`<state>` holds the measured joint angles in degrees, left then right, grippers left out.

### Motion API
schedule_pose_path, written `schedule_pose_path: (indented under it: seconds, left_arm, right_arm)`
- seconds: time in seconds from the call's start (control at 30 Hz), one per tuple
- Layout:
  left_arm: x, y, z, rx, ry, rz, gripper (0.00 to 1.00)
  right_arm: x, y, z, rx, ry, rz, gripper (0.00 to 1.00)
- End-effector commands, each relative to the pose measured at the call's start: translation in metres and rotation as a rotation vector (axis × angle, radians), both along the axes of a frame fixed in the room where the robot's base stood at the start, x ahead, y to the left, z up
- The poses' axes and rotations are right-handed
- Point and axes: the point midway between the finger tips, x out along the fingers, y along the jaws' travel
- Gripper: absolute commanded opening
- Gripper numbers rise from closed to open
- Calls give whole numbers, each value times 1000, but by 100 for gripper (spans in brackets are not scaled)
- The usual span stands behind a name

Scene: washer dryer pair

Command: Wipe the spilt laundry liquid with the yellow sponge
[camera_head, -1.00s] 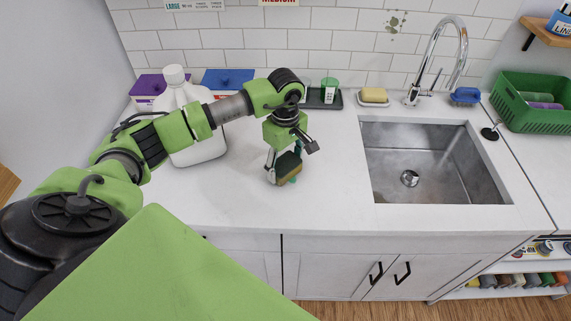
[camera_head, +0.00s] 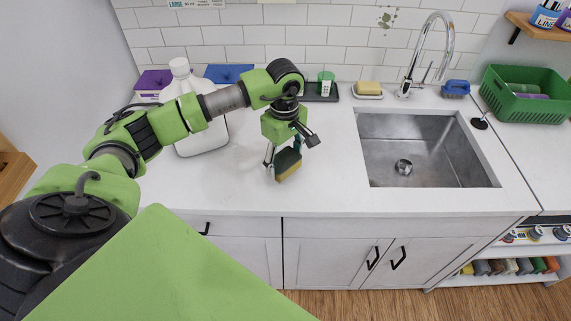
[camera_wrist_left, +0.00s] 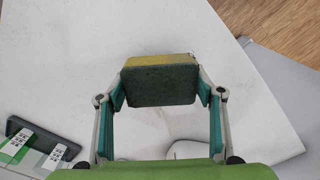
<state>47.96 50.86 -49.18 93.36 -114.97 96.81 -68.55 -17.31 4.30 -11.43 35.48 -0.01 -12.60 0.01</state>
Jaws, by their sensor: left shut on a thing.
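My left gripper (camera_head: 285,160) points down over the white counter, left of the sink, and is shut on the yellow sponge (camera_head: 288,168). The sponge has a dark green scouring side and a yellow side. In the left wrist view the sponge (camera_wrist_left: 160,84) sits between the two teal finger pads, with its dark face toward the camera. It is at or just above the counter; I cannot tell if it touches. I cannot make out any spilt liquid on the visible counter. My right gripper is not in view.
A large white jug (camera_head: 200,137) stands left of the gripper. Behind are a dark tray (camera_head: 322,97) with a green cup, and a yellow block (camera_head: 369,88) on a dish. The steel sink (camera_head: 420,160) and tap lie right. The counter (camera_head: 235,190) in front is clear.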

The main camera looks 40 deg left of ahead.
Motion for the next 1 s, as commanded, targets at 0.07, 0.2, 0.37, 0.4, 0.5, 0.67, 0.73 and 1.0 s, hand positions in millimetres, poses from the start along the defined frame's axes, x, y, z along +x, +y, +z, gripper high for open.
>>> schedule_pose_path:
  seconds: [0.07, 0.2, 0.37, 0.4, 0.5, 0.67, 0.73, 1.0]
  left_arm:
    - [0, 1, 11, 0, -2, 3, 44]
    - [0, 3, 24, 0, -2, 8, 44]
    - [-1, 4, 38, 1, -1, 12, 44]
    - [-1, 5, 40, 1, -1, 13, 44]
    - [-2, 5, 44, 0, -1, 14, 44]
    - [-2, 5, 45, 0, -1, 15, 44]
    - [-2, 5, 45, 0, -1, 15, 44]
    - [-2, 5, 45, 0, -1, 15, 44]
  right_arm:
    - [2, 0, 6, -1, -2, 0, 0]
    - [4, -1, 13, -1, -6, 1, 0]
    - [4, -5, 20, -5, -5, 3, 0]
    - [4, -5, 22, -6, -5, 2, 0]
    - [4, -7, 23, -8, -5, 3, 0]
    - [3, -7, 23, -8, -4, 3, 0]
    - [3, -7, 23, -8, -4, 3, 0]
    - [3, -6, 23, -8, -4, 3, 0]
